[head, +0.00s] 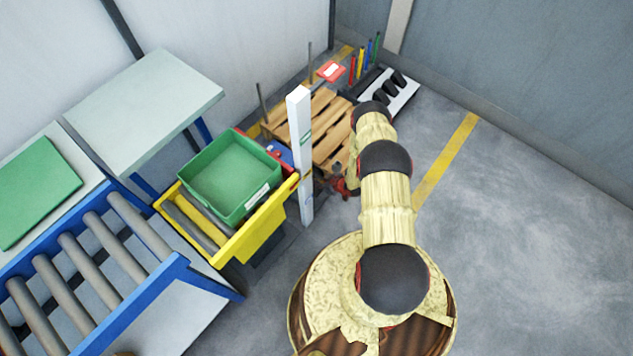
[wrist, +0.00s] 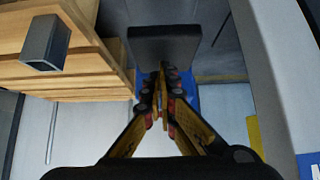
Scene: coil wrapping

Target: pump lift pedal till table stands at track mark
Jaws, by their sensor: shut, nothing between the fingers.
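The lift table (head: 247,243), a yellow frame with rollers, carries a green crate (head: 232,170). A white post (head: 300,120) stands at its right corner and bears a green mark and, lower down, an orange one; the table's yellow edge is near the orange mark in the picture. My gripper (head: 343,187) is low beside the post, partly hidden by my arm. In the wrist view it is shut and empty (wrist: 162,80), its tips at the lower edge of a dark flat pad (wrist: 165,45) that looks like the pedal. Contact cannot be told.
A wooden pallet (head: 325,115) with upright stakes lies behind the post; its wood (wrist: 90,65) is close on the left in the wrist view. A blue roller conveyor (head: 150,290) stands at left, beside a pale table (head: 150,105). The floor at right is clear.

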